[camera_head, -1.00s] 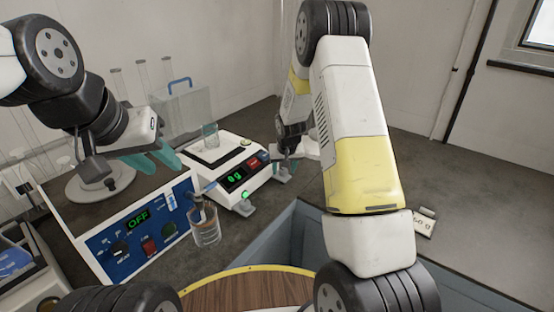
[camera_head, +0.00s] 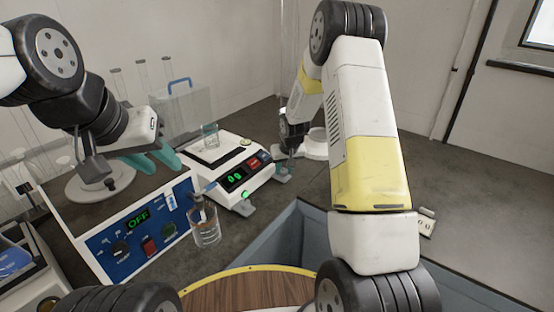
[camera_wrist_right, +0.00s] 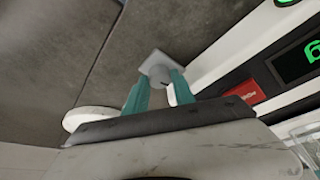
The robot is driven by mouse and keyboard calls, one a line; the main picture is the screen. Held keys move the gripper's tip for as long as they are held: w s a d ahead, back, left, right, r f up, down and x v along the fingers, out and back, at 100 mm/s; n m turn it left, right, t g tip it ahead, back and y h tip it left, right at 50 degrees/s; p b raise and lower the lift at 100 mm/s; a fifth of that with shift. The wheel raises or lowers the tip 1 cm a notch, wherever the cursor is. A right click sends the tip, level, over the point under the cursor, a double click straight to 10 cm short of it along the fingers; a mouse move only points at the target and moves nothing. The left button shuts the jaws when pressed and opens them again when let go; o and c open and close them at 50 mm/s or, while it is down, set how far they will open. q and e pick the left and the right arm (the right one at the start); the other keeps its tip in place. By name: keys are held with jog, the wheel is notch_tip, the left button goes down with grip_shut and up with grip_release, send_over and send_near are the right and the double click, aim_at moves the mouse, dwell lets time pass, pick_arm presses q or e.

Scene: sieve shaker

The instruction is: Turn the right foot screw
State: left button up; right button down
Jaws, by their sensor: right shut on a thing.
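The white balance (camera_head: 215,165) has a green-lit display and a red button. Its right foot screw, a pale grey knob on a squarish foot (camera_wrist_right: 156,66), shows between my fingertips in the right wrist view. My right gripper (camera_head: 285,166) is at the balance's right front corner, with its teal fingers shut on that screw; it also shows in the wrist view (camera_wrist_right: 162,82). The gripper partly hides the screw in the head view. The left foot (camera_head: 243,208) sits at the front corner. My left gripper (camera_head: 158,161) hangs empty above the blue-fronted device, its teal fingers apart.
The blue-fronted device (camera_head: 140,228) reading OFF stands left of the balance. A glass beaker (camera_head: 206,230) stands between them at the front.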

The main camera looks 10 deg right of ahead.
jog(key=n+y, duration=0.1)
jog(key=n, duration=0.2)
jog(key=n+g+y, duration=0.1)
jog(key=n, duration=0.2)
jog(key=shift+d, duration=0.2)
jog(key=shift+n, duration=0.3)
jog(key=c, duration=1.1)
grip_release()
jog(key=v, duration=0.7)
jog(key=shift+d+r, duration=0.2)
jog(key=shift+r, duration=0.15)
